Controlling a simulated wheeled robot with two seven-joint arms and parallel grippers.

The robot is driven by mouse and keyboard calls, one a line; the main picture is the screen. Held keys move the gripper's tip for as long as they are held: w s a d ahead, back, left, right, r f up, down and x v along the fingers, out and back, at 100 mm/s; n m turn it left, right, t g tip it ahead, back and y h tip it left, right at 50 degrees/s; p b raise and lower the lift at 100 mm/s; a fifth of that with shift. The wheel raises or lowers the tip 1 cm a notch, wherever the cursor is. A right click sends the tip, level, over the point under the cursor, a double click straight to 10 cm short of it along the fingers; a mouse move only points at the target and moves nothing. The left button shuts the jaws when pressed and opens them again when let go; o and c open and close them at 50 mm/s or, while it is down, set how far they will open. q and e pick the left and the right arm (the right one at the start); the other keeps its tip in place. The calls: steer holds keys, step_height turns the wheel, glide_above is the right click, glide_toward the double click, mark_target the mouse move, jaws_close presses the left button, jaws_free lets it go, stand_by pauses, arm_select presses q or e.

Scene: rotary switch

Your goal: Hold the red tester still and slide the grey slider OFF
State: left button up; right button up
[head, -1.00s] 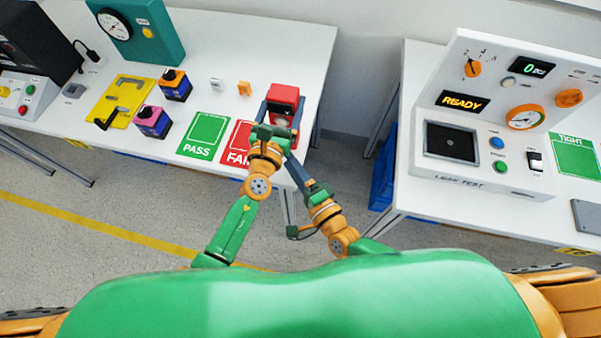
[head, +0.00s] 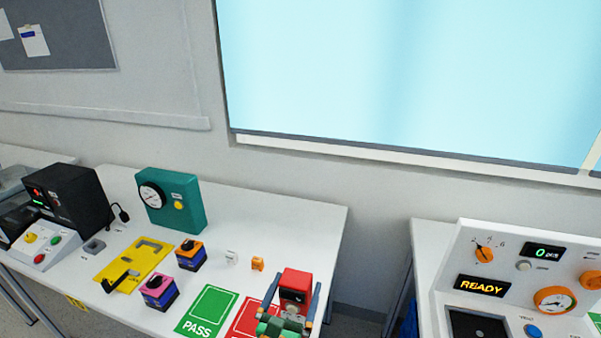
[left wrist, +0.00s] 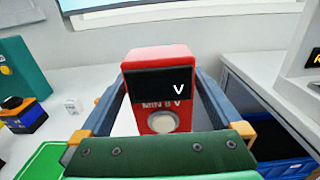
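The red tester (head: 296,279) stands at the front right of the left table, with a dark screen. In the left wrist view the tester (left wrist: 158,55) is seen face on, with a white V on its screen and a pale round knob (left wrist: 163,122) below. I cannot make out the grey slider. My left gripper (head: 294,296) has one finger along each side of the tester, and in the left wrist view both fingers appear to meet its sides. The gripper's green palm hides the tester's lower part. My right gripper is outside both current views.
Left of the tester are a red card (head: 249,317), a green PASS card (head: 207,311) and small orange and white blocks. Two switch boxes and a yellow plate (head: 120,277) stand farther left. A gap separates this table from the right table with its READY panel (head: 482,286).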

arm_select(q)
steer(key=v, duration=1.2)
stand_by(0.6)
